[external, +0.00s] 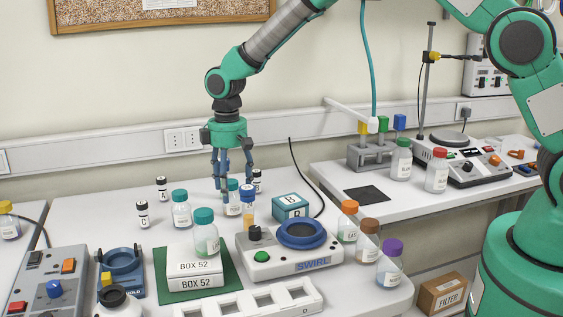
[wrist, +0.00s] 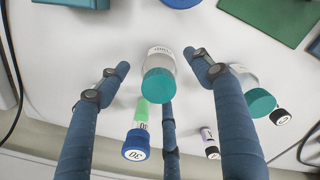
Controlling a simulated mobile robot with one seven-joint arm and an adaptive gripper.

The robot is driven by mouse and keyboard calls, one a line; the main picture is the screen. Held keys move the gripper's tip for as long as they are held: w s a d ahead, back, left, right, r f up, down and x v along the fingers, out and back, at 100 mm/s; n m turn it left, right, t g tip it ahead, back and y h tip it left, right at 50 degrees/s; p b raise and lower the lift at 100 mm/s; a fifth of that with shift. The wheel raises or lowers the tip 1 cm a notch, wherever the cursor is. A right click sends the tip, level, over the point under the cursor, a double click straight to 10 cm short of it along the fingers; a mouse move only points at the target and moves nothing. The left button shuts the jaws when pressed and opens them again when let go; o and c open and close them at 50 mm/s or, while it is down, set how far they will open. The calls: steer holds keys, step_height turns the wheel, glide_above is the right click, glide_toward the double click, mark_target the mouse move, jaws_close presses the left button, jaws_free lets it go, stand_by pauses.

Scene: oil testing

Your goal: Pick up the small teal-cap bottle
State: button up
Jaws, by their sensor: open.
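A clear bottle with a teal cap (external: 233,187) stands upright on the bench under my gripper (external: 230,180). In the wrist view this teal-cap bottle (wrist: 159,82) sits between the spread blue fingers of my gripper (wrist: 158,62), which look apart from it. My gripper is open, pointing down and empty. A second teal-cap bottle (external: 181,212) stands to the left, and it also shows beyond the right finger in the wrist view (wrist: 258,101). A third teal-cap bottle (external: 206,236) stands on the stacked boxes. Fingers partly hide the first bottle in the external view.
A blue-cap vial (wrist: 136,144) stands close beside the fingers. Small black-cap vials (external: 142,214) stand nearby. A teal box B (external: 291,206), the SWIRL device (external: 285,258) and the white BOX 52 stack (external: 196,272) on a green mat (external: 228,282) lie around.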

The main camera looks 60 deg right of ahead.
mark_target(232, 201)
steer(key=shift+f, duration=0.1)
steer(key=shift+f+b, duration=0.4)
steer(key=shift+f, duration=2.1)
steer(key=c, duration=1.4)
steer(key=shift+r, duration=0.1)
steer(key=shift+r+p, duration=0.6)
steer(key=shift+r, duration=4.35)
